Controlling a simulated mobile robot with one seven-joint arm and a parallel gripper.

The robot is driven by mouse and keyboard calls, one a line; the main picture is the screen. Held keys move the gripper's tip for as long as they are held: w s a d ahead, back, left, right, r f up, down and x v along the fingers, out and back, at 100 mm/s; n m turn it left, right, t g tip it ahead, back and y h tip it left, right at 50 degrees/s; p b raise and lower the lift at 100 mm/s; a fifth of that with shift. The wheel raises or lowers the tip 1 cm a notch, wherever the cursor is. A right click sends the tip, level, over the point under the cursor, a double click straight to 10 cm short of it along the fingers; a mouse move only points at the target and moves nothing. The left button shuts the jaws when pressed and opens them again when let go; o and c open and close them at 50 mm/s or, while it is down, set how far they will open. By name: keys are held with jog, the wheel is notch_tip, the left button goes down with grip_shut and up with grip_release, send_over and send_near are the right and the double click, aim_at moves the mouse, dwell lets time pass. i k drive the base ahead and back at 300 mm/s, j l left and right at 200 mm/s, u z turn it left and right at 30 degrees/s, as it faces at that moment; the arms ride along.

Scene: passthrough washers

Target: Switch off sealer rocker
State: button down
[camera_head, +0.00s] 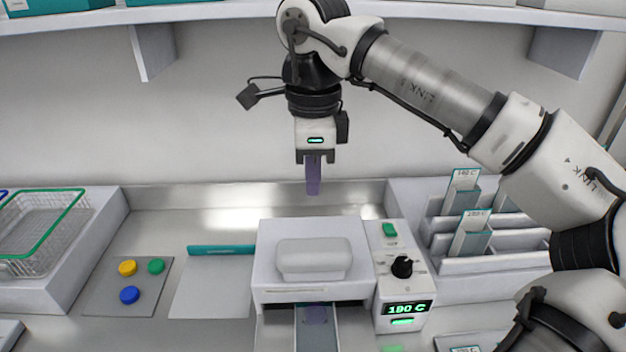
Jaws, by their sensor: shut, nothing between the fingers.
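The sealer (268,262) is a white box with a rounded handle on top, standing on the counter in the lower middle. Its control panel (391,263) is at its right side. A green rocker (389,230) sits at the top of the panel, with a black knob (402,267) below it. A lit green display (406,308) reads 180 C or close to it, with a small green light under it. My gripper (313,190) points down with its purple fingers shut and empty. It hangs above the back of the sealer, left of the rocker and apart from it.
A card rack (490,265) stands right of the panel. At left are a mat (105,300) with yellow, green and blue discs, a pale sheet (210,290) and a green-rimmed wire basket (40,240). A shelf (220,14) runs along the wall above.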

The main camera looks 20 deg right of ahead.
aim_at(389, 231)
jog(key=k, duration=1)
